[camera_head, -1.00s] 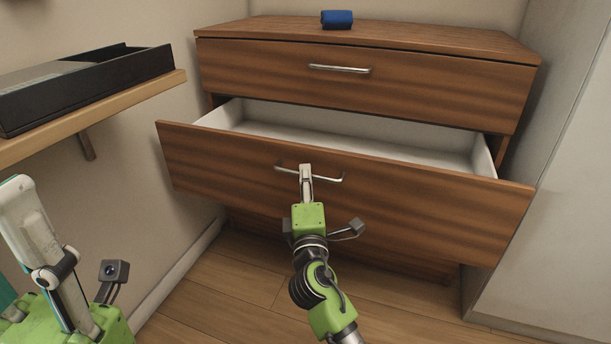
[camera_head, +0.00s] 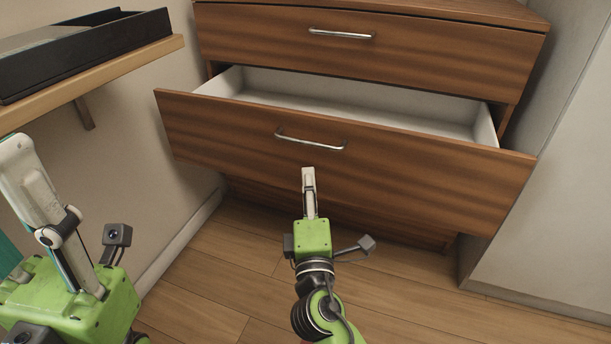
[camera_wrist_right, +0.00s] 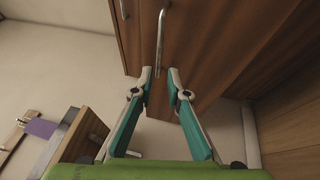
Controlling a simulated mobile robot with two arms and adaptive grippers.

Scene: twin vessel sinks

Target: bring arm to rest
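My right gripper (camera_head: 308,172) is in front of the pulled-out drawer (camera_head: 240,138), just below its metal handle (camera_head: 310,141) in the head view. In the right wrist view the two fingers of this gripper (camera_wrist_right: 159,72) stand apart with nothing between them. The handle (camera_wrist_right: 161,40) is beyond the fingertips and apart from them. My left gripper (camera_head: 18,145) is at the left edge of the head view, seen from the side; the gap between its fingers does not show.
The drawer stands open from the wooden dresser (camera_head: 420,55), and its white inside looks empty. A wall shelf (camera_head: 95,84) with a black tray (camera_head: 85,48) is at upper left. A pale cabinet side (camera_head: 560,190) is at right. The wood floor (camera_head: 215,265) is clear.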

